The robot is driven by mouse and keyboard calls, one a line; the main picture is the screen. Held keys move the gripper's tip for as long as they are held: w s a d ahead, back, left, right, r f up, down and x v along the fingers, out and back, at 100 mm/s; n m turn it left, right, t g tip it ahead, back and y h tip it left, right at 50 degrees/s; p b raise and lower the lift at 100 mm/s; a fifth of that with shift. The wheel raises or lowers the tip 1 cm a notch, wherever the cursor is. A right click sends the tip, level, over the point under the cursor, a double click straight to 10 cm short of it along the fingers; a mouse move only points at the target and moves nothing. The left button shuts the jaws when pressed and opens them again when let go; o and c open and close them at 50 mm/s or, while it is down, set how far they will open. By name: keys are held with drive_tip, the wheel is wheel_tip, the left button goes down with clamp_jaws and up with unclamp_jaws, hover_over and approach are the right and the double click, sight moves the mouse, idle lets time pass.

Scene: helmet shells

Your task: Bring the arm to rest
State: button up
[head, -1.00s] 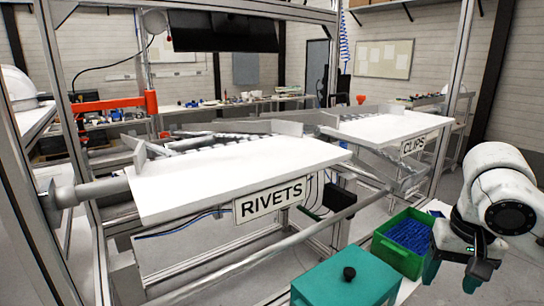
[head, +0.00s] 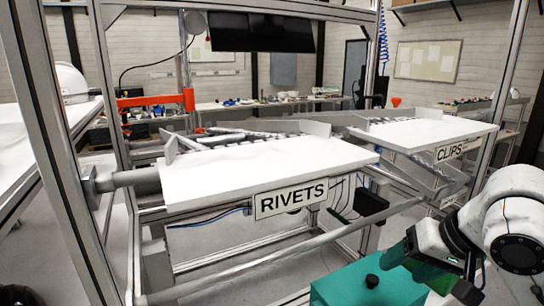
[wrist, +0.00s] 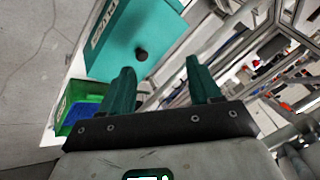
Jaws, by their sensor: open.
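My gripper shows in the wrist view (wrist: 158,66) with its two teal fingers apart and nothing between them. In the head view my white arm comes in from the right edge, and a teal finger points left above the teal box (head: 360,285). The wrist view shows the teal box (wrist: 115,45) with its black knob (wrist: 141,54) beyond the fingers. A green bin (wrist: 88,91) with blue contents lies at the left in the wrist view. In the head view my gripper mostly hides that bin.
A white bench marked RIVETS (head: 270,165) stands in the middle, and one marked CLIPS (head: 425,132) stands farther right. Metal frame posts (head: 65,140) and rails surround them. Open floor shows under the benches.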

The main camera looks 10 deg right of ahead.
drive_tip(key=w+a+f+n+t+y, duration=0.1)
drive_tip(key=w+a+f+t+y, duration=0.15)
drive_tip(key=a, duration=0.45)
drive_tip(key=s+a+f, duration=0.2)
drive_tip(key=s+f, duration=0.4)
drive_tip(key=f, duration=0.5)
drive_tip(key=s+d+f+n+g+h+b, duration=0.1)
drive_tip(key=s+d+f+g+h+b, duration=0.1)
drive_tip(key=s+f, duration=1)
drive_tip(key=s+d+f+n+g+h+b, duration=0.1)
drive_tip(key=s+d+f+g, duration=0.4)
drive_tip(key=s+f, duration=0.7)
drive_tip(key=shift+s+d+h+b, duration=0.3)
drive_tip(key=shift+s+h+b, duration=0.5)
drive_tip(key=shift+h, duration=0.45)
drive_tip(key=shift+w, duration=0.15)
